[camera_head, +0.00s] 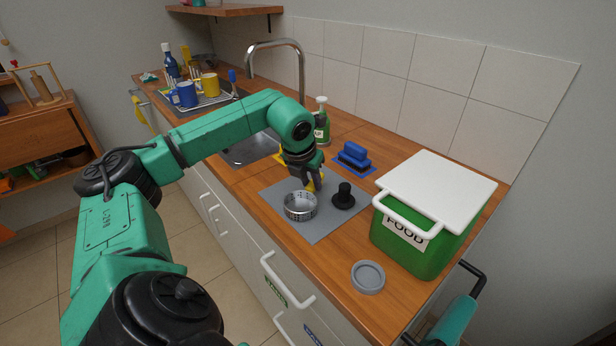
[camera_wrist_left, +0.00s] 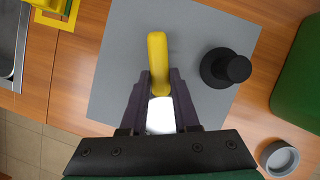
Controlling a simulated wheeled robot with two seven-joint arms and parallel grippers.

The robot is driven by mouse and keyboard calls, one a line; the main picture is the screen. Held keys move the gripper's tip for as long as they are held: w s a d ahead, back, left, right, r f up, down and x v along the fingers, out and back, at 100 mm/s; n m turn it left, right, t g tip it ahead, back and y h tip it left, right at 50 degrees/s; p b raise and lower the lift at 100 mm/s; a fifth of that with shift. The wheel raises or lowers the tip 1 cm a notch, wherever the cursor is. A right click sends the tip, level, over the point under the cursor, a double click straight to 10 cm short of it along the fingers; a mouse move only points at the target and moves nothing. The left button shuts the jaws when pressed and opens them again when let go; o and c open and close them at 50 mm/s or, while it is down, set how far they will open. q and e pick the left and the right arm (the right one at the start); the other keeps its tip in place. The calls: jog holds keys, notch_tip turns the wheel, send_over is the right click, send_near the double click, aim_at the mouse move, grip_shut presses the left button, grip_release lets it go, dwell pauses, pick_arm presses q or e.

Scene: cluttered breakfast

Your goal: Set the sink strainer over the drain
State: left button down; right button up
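A round silver perforated strainer (camera_head: 300,206) is at the grey mat (camera_head: 322,231) on the counter. A yellow bar (camera_head: 311,186), perhaps its handle, rises behind it and also shows in the left wrist view (camera_wrist_left: 158,62). My left gripper (camera_head: 312,176) points down at the bar; in the left wrist view its fingers (camera_wrist_left: 160,82) flank the bar closely. I cannot tell whether they press on it. A bright whitish surface shows between the fingers. The sink basin (camera_head: 250,150) is left of the mat, partly behind my arm; the drain is hidden. My right gripper is out of view.
A black plug (camera_head: 343,196) stands on the mat, right of the strainer. A green food bin (camera_head: 410,243) with a white lid stands farther right, and a grey round lid (camera_head: 368,277) lies in front. A blue brush (camera_head: 355,158), a green bottle (camera_head: 322,128) and the faucet (camera_head: 301,70) stand behind.

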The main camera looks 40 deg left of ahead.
aim_at(311, 185)
pick_arm(q)
jog(key=shift+r, duration=0.1)
jog(key=shift+r, duration=0.3)
notch_tip(311, 185, up, 19)
jog(key=p, duration=0.5)
jog(key=shift+r, duration=0.1)
